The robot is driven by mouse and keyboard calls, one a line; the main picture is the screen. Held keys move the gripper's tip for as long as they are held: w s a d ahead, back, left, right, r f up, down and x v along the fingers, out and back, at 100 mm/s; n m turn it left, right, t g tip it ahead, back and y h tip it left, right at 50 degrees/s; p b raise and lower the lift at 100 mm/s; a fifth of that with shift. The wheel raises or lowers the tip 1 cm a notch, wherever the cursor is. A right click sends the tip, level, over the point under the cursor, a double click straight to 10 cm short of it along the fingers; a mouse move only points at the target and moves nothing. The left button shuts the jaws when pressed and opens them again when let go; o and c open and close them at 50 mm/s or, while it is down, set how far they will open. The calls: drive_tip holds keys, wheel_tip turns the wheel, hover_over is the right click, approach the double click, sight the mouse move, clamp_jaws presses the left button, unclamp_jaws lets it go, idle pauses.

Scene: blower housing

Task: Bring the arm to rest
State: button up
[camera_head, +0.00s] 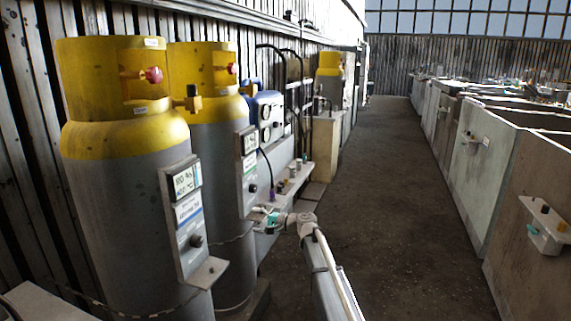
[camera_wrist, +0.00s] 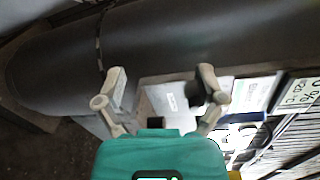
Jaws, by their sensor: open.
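My gripper (camera_head: 264,217) is beside the second yellow-topped grey cylinder (camera_head: 210,150) in the head view, pointing left, with my arm reaching up from the bottom edge. In the wrist view my gripper (camera_wrist: 160,82) has its two fingers spread wide, with nothing held between them. Beyond the fingers are the dark grey cylinder body (camera_wrist: 200,35) and a pale control panel (camera_wrist: 155,92) with a black knob (camera_wrist: 196,93) close to the right finger. I cannot tell whether that finger touches the knob.
A nearer cylinder (camera_head: 120,200) carries its own control box (camera_head: 184,220), and a chain (camera_wrist: 98,45) crosses a cylinder in the wrist view. The aisle floor (camera_head: 400,230) is clear, with concrete pens (camera_head: 475,160) on the right.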

drive_tip(key=s+d+f+n+g+h, duration=0.2)
drive_tip(key=s+d+f+h, duration=0.35)
drive_tip(key=s+d, duration=0.5)
drive_tip(key=s+d+f+n+g+h, duration=0.2)
drive_tip(key=s+d+f+h, duration=0.4)
drive_tip(key=s, duration=0.8)
drive_tip(key=s+d+f+n+g+h, duration=0.2)
drive_tip(key=s+d+f+h, duration=0.25)
drive_tip(key=s+d, duration=0.65)
wheel_tip(320, 180, up, 29)
drive_tip(key=s+p, duration=0.1)
drive_tip(key=p, duration=2.8)
drive_tip(key=shift+s+a+f, duration=0.15)
drive_tip(key=shift+s+f, duration=0.05)
